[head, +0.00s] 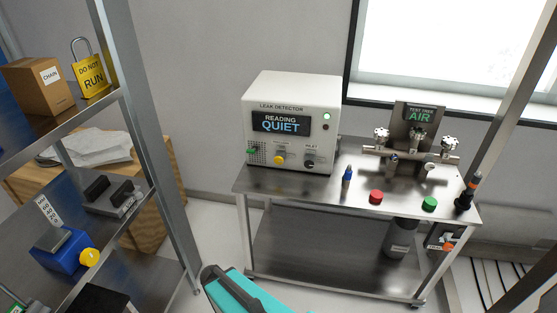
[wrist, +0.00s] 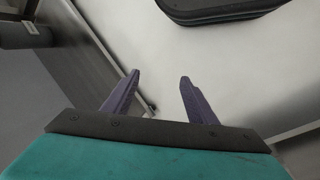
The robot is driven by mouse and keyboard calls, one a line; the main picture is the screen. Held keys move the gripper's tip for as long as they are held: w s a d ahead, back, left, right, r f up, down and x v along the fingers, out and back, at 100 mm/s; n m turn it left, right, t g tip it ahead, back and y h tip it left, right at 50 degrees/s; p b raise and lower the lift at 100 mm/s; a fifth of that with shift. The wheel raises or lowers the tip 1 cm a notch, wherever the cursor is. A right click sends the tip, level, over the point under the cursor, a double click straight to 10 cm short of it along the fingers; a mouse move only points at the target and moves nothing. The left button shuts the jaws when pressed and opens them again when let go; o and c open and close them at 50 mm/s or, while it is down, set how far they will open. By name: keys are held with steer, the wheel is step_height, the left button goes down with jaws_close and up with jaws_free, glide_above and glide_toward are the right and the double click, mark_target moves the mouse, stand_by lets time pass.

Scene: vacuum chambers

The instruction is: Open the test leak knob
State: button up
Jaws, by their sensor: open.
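I cannot read which knob is the test leak knob. A yellow knob (head: 89,257) is on a blue box (head: 63,252) with a paper tag, on the left shelf. A metal manifold with several valve handles (head: 411,148) stands under an "AIR" sign at the right of the cart. My gripper (wrist: 160,77) is open and empty in the wrist view, pointing at the pale floor, with no knob between its fingers.
The steel cart (head: 262,182) also bears a blue-capped bottle (head: 346,181), a red knob-like cap (head: 376,197) and a green one (head: 429,204). Shelf posts (head: 150,130) rise at the left. A yellow "DO NOT RUN" lock (head: 91,78) and a carton (head: 38,88) sit on the upper shelf.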

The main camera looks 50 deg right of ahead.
steer(key=w+d+r+m+t+h+p, duration=0.2)
steer(key=w+d+r+m+t+h, duration=0.15)
steer(key=w+d+r, duration=0.95)
steer(key=m+t+h+p, duration=0.2)
steer(key=m+t+h, duration=0.1)
steer(key=t+h, duration=0.2)
glide_toward(279, 160)
steer(key=a+r, duration=0.1)
steer(key=a, duration=0.2)
steer(key=shift+s, duration=0.45)
steer(key=shift+d+f+b, duration=0.15)
steer(key=shift+f+b, duration=0.05)
steer(key=shift+b, duration=0.35)
steer(key=shift+p+x, duration=0.4)
steer(key=shift+x, duration=6.3)
steer(key=shift+s+d+r, duration=0.1)
steer(key=shift+r, duration=0.05)
steer(key=shift+c, duration=0.2)
